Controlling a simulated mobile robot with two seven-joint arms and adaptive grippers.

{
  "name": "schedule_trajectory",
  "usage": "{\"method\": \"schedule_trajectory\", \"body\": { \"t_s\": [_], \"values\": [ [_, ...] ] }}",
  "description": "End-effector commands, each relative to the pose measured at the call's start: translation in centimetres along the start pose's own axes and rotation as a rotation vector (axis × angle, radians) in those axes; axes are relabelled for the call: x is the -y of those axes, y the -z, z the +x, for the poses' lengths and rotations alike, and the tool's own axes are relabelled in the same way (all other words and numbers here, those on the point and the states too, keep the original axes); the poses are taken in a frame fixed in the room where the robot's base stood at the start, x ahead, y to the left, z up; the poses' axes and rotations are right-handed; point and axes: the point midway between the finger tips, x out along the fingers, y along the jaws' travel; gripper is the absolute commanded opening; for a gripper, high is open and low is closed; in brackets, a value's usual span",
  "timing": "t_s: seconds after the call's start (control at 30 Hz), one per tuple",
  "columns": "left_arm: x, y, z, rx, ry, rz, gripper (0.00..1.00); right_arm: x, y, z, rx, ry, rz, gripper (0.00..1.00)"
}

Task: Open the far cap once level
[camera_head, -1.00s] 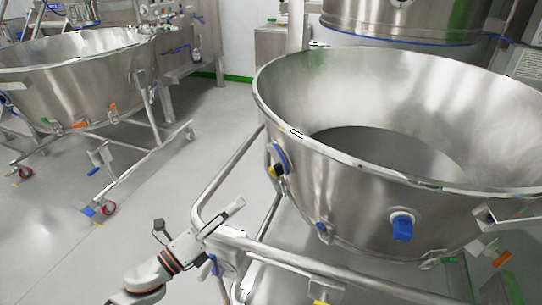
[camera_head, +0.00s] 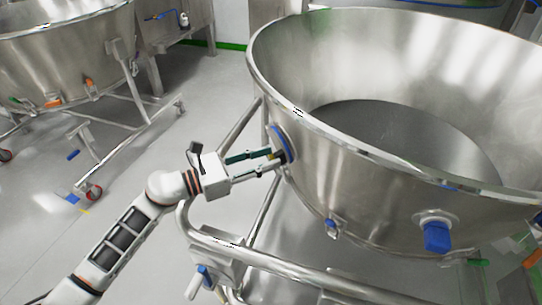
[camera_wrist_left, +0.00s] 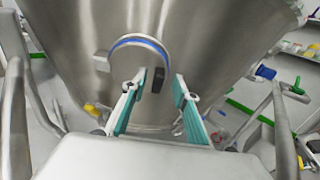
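A round port with a blue ring (camera_head: 281,142) sits on the left side of the large steel bowl (camera_head: 365,195). A small dark piece stands out from it and is partly hidden by my fingers. In the left wrist view the blue ring (camera_wrist_left: 141,42) arches above a dark upright piece (camera_wrist_left: 157,80). My left gripper (camera_head: 277,160) is at this port, its fingers pointing at it. In the wrist view its two teal-padded fingers (camera_wrist_left: 158,88) stand apart on either side of the dark piece. I cannot tell whether they touch it.
A steel frame rail (camera_head: 290,262) runs below the bowl, close to my left arm. A second steel bowl (camera_head: 60,55) stands back left. Grey floor between is open.

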Motion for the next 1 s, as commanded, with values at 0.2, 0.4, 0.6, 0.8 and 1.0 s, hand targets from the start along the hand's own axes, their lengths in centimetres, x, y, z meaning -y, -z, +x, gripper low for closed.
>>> {"method": "schedule_trajectory", "body": {
  "t_s": [0.2,0.4,0.6,0.8,1.0],
  "values": [
    [0.0,0.0,1.6,0.000,0.000,-0.001,0.29,-0.1,0.1,0.1,-0.003,-0.001,0.000,0.29],
    [0.0,0.0,1.8,0.000,0.000,-0.001,0.29,-0.1,0.2,0.2,-0.006,-0.001,0.000,0.29],
    [0.0,0.0,1.7,0.000,0.000,-0.001,0.00,-0.1,0.3,0.2,-0.007,-0.002,0.000,0.29],
    [0.0,0.1,1.7,0.000,0.000,-0.001,0.00,-0.1,0.2,0.2,-0.006,-0.001,0.000,0.29],
    [-0.4,0.4,1.0,-0.003,0.006,0.002,0.00,0.1,-0.3,0.3,0.000,0.003,0.004,0.29]
  ]
}}
